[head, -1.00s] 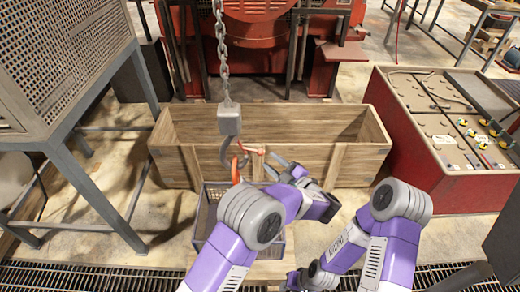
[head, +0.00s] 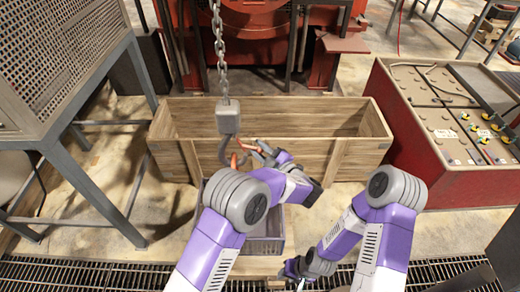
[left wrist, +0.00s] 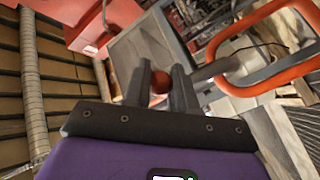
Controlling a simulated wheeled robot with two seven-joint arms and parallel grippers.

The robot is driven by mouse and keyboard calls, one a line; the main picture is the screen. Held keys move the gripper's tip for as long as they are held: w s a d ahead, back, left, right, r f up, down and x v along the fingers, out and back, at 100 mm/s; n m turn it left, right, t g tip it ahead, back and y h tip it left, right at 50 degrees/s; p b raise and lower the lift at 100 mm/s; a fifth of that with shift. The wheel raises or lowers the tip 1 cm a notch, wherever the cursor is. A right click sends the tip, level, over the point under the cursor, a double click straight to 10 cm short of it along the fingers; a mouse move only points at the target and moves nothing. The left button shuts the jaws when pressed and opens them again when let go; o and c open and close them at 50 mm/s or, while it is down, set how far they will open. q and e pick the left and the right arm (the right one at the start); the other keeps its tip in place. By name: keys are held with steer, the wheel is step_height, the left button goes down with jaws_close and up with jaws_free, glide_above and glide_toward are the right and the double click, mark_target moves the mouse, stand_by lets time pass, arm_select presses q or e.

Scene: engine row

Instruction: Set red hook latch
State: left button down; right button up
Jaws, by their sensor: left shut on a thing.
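A grey hook (head: 226,153) hangs from a grey block on a chain in the head view. The red latch (head: 237,160) shows as an orange-red piece at the hook's opening. My left gripper (head: 262,150) is just right of the hook, at the latch. In the left wrist view, its fingers (left wrist: 162,88) are closed around a small round red part (left wrist: 160,82), apparently of the latch. An orange-red loop (left wrist: 221,50) shows large at the right there. My right gripper (head: 290,268) is low in the head view, away from the hook; its jaw opening is too small to judge.
A long wooden crate (head: 350,155) stands behind the hook. A grey bin (head: 268,246) is below, partly hidden by my left arm. A red control cabinet (head: 440,180) stands at the right, and a metal-legged mesh stand (head: 65,60) at the left.

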arm_select(q)
steer(key=shift+r, duration=0.1)
step_height(320, 180, up, 12)
steer(key=n+g+h+p, duration=0.3)
steer(key=n+h+p, duration=0.5)
steer(key=p, duration=0.2)
steer(key=shift+d, duration=0.2)
stand_by(0.4)
steer(key=shift+w+a+g, duration=0.1)
steer(key=shift+g, duration=0.2)
steer(key=c, duration=1.4)
jaws_free()
steer(key=shift+o, duration=0.8)
